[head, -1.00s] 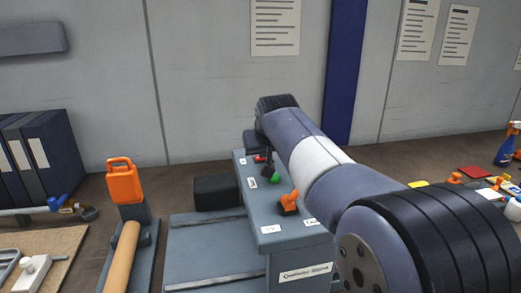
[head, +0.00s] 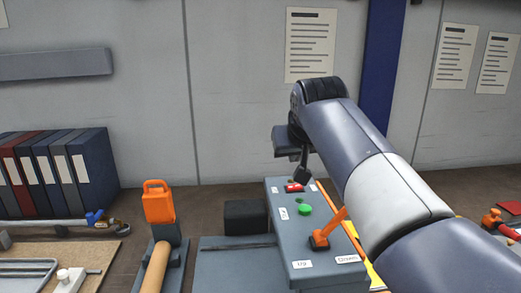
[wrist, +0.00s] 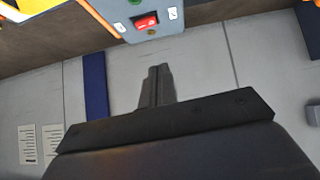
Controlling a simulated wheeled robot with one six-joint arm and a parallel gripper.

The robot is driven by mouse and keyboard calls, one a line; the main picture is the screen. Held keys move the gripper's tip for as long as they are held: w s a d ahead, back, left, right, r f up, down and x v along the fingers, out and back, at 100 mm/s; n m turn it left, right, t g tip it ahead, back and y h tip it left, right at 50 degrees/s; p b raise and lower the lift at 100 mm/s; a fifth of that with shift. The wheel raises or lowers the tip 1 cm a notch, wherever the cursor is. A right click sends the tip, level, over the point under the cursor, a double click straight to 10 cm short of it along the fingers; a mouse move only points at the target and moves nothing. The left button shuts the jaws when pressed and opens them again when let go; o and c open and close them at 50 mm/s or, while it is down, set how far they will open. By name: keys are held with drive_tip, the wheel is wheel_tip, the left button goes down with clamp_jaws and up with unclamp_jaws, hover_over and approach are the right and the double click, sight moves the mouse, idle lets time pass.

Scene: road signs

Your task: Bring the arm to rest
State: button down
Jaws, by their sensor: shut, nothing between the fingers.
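My arm reaches in from the lower right of the head view. My gripper (head: 302,176) hangs at its far end, just above the back of a grey control box with a red switch (head: 293,187), a green button (head: 305,210) and an orange lever (head: 322,236). In the wrist view the fingers of my gripper (wrist: 159,72) are together with nothing between them. They point toward the control box but look apart from it. The red switch also shows at the top of the wrist view (wrist: 146,21).
An orange-handled tool (head: 159,203) with a wooden roller stands left of the box. Several binders (head: 60,165) stand at the far left against the wall. A black block (head: 245,217) sits behind the grey base. Small items lie at the right edge.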

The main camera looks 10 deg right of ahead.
drive_tip(key=shift+w+f, duration=0.1)
approach(294, 185)
drive_tip(key=w, duration=0.1)
drive_tip(key=w+a, duration=0.1)
drive_tip(key=w, duration=0.1)
drive_tip(key=shift+w+a+r, duration=0.1)
drive_tip(key=shift+a+r, duration=0.1)
drive_tip(key=shift+r, duration=0.15)
drive_tip(key=f, duration=0.1)
drive_tip(key=f+b, duration=0.1)
drive_tip(key=w+d+f+b, duration=0.1)
drive_tip(key=shift+w+f, duration=0.1)
drive_tip(key=shift+f, duration=0.25)
drive_tip(key=shift+d+f+b, duration=0.25)
drive_tip(key=shift+f+b, duration=0.1)
drive_tip(key=shift+f, duration=0.15)
drive_tip(key=shift+r, duration=0.1)
